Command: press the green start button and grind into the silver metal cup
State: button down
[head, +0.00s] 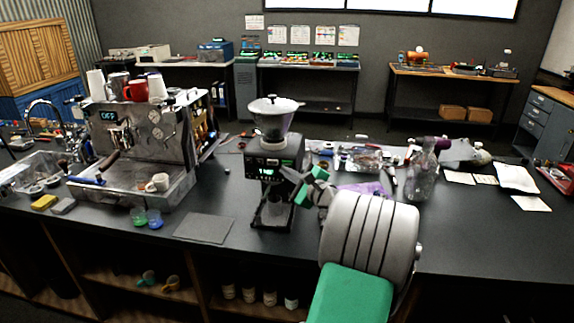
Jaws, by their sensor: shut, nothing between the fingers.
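The coffee grinder (268,150) stands upright on the dark counter in the head view, with a wide pale hopper on top. Its front panel has small green-lit areas (263,162); I cannot tell which is the start button. The fingertips hide part of the grinder's right side.
The espresso machine (140,145) with cups on top stands to the left. A dark flat mat (204,228) lies between. Clutter, including a clear bottle (421,175) and a purple cloth (366,188), lies right of the grinder. The counter's front right is clear.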

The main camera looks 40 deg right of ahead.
jog(key=s+a, duration=0.1)
jog(key=a, duration=0.1)
jog(key=s+a, duration=0.1)
jog(key=shift+s+a, duration=0.35)
jog(key=shift+s, duration=0.05)
dwell(0.5)
